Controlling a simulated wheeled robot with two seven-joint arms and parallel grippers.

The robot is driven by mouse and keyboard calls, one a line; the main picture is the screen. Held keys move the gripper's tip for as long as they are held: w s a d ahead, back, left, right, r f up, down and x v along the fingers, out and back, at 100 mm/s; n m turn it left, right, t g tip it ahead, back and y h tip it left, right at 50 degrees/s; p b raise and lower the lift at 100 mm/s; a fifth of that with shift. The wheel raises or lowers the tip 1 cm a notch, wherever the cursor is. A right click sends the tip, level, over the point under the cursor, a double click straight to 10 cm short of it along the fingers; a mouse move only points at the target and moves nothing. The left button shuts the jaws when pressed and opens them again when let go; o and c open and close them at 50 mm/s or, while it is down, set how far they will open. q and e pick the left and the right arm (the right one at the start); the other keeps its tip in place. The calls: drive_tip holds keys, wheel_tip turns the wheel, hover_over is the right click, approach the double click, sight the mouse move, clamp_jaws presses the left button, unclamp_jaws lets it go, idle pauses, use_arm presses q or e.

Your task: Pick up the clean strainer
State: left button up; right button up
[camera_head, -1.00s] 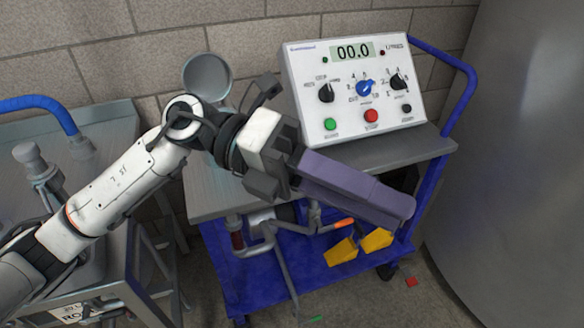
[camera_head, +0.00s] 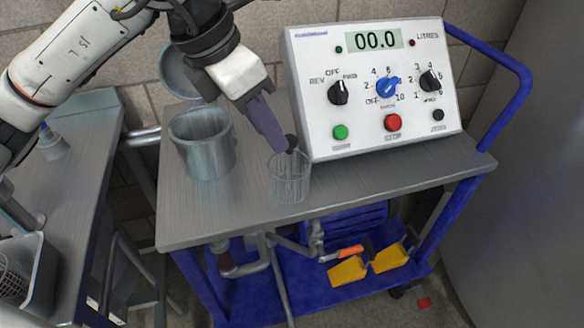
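A pale, see-through mesh-like cylinder (camera_head: 289,182), which looks like a strainer, stands upright on the steel top of the blue cart, in front of the control box. My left gripper (camera_head: 279,146) comes down from above, its purple fingertips at the cylinder's rim. A dark round piece shows beside the tips; I cannot tell what it belongs to. The fingers overlap from this angle, so their gap is hidden, and I cannot tell if they touch the cylinder. A second mesh strainer (camera_head: 12,281) lies in a grey tub at the lower left. My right gripper is out of view.
A metal pot (camera_head: 202,145) stands left of the cylinder, with a round lid-like disc behind it. The control box (camera_head: 372,92) reading 00.0 stands close on the right. The steel top (camera_head: 235,222) is bare at its front. A grey tub (camera_head: 40,285) sits on the left bench.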

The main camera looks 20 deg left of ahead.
sight(289, 166)
use_arm(q)
drive_tip(key=x, duration=0.6)
drive_tip(key=shift+w+d+f, duration=0.15)
drive_tip(key=shift+w+d, duration=0.05)
drive_tip(key=shift+d, duration=0.2)
clamp_jaws()
